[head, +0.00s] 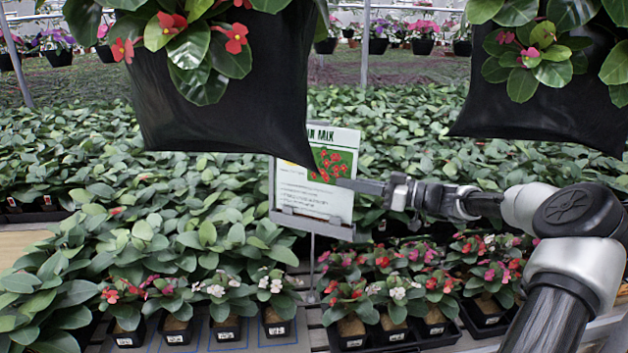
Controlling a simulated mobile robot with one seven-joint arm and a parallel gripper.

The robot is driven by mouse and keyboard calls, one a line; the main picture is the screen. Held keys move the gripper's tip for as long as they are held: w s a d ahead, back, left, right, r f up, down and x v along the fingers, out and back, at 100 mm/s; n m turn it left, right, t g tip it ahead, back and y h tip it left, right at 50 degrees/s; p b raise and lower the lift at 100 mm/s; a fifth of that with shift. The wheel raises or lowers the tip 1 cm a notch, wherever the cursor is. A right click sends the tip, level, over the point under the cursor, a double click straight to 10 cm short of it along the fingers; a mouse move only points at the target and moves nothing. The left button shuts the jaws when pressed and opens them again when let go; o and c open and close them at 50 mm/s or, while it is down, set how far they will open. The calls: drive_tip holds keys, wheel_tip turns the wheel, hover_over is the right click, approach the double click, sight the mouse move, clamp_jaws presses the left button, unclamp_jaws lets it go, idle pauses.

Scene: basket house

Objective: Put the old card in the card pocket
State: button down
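A white printed card (318,196) with a green heading and a picture of red flowers stands upright, slightly tilted, at mid-picture. Its upper left is hidden behind a hanging black planter. Its lower edge is at a grey ledge-like holder (312,226) on a thin post. I cannot tell whether this holder is the card pocket, or whether the card sits in it. My gripper (352,185) reaches in from the right, its fingers level and overlapping the card's right edge. The fingers look close together, but I cannot tell if they grip the card.
Black hanging planters (225,120) and (540,105) hang low in front, left and right. Potted flowers (175,322) stand on the bench below left, and more pots in a black tray (440,335) stand below right. Dense leafy plants fill the space behind.

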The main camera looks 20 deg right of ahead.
sight(352, 157)
drive_tip(key=shift+r, duration=0.15)
drive_tip(key=shift+w+d+r+p, duration=0.15)
drive_tip(key=shift+r+p, duration=0.1)
drive_tip(key=shift+r, duration=1.1)
drive_tip(key=shift+w+d+r+p, duration=0.15)
drive_tip(key=shift+d+r+p, duration=0.1)
drive_tip(key=shift+r, duration=1.15)
drive_tip(key=shift+w+d+r+p, duration=0.15)
drive_tip(key=shift+r+p, duration=0.1)
drive_tip(key=shift+r, duration=1.1)
drive_tip(key=shift+a, duration=0.1)
drive_tip(key=shift+s+a+f+b, duration=0.15)
drive_tip(key=shift+a+f+b, duration=0.1)
drive_tip(key=shift+b, duration=0.5)
drive_tip(key=s+a+b, duration=0.4)
drive_tip(key=shift+s+a+r, duration=0.25)
drive_tip(key=shift+s, duration=0.1)
